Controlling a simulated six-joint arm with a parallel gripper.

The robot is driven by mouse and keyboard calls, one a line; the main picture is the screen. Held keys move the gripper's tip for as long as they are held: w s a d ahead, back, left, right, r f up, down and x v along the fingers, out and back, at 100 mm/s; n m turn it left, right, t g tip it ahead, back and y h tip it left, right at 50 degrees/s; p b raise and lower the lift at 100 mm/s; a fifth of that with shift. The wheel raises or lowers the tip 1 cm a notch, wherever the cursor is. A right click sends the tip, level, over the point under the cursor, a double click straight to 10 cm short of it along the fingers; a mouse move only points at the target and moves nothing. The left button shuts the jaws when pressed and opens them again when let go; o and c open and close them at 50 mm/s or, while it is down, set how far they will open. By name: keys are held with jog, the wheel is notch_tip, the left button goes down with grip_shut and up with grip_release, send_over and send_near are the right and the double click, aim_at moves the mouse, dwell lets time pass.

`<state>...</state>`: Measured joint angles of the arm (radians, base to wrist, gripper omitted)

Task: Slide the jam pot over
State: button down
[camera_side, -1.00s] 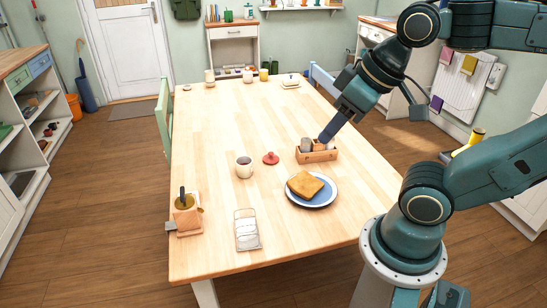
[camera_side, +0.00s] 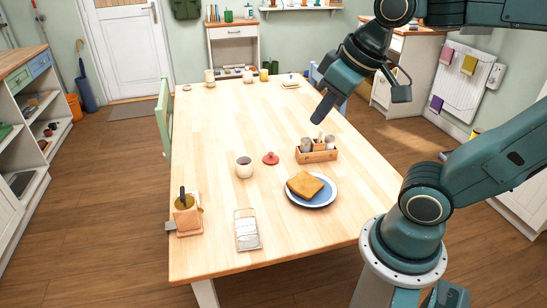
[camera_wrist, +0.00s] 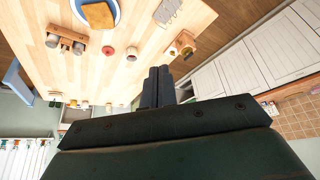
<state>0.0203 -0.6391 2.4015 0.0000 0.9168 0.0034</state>
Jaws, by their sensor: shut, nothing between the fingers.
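A cream pot (camera_side: 244,170), dark inside, stands upright on the table left of centre; I take it for the jam pot, though its contents are too small to be sure of. A red knobbed lid (camera_side: 270,158) lies just right of it. Both also show in the wrist view, the pot (camera_wrist: 132,54) and the lid (camera_wrist: 108,50). My gripper (camera_side: 318,119) is shut and empty, its dark fingers pointing down in the air, right of and beyond the pot and apart from it. The fingers also show in the wrist view (camera_wrist: 158,72).
A wooden caddy with shakers (camera_side: 318,156) stands near my gripper. A blue plate with toast (camera_side: 309,190), a wire rack (camera_side: 247,230) and a wooden stand with an olive jar (camera_side: 187,213) are nearer. The table's (camera_side: 213,130) left middle is clear; small items line its far end.

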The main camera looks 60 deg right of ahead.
jog(key=w+d+r+m+g, duration=0.1)
jog(key=w+d, duration=0.1)
jog(key=w, duration=0.5)
jog(key=w+d+r, duration=0.1)
jog(key=w+r, duration=0.1)
jog(key=w, duration=0.4)
jog(key=m+g, duration=0.2)
jog(key=g, duration=0.1)
send_over(244, 167)
jog(key=w, duration=0.6)
notch_tip(244, 167, down, 15)
jog(key=w+d+f, duration=0.1)
jog(key=d+f, duration=0.2)
jog(key=f, duration=0.4)
jog(key=w+d+f+m+g, duration=0.1)
jog(key=w+d+f, duration=0.1)
jog(key=f, duration=0.5)
jog(key=shift+w+d, duration=0.2)
jog(key=shift+d, duration=0.2)
jog(key=shift+f, duration=0.15)
notch_tip(244, 167, down, 10)
jog(key=shift+s+r, duration=0.1)
jog(key=shift+s+a, duration=0.4)
jog(key=shift+s, duration=0.45)
jog(key=shift+s+a, duration=0.4)
jog(key=shift+s, duration=0.45)
jog(key=shift+s, duration=0.1)
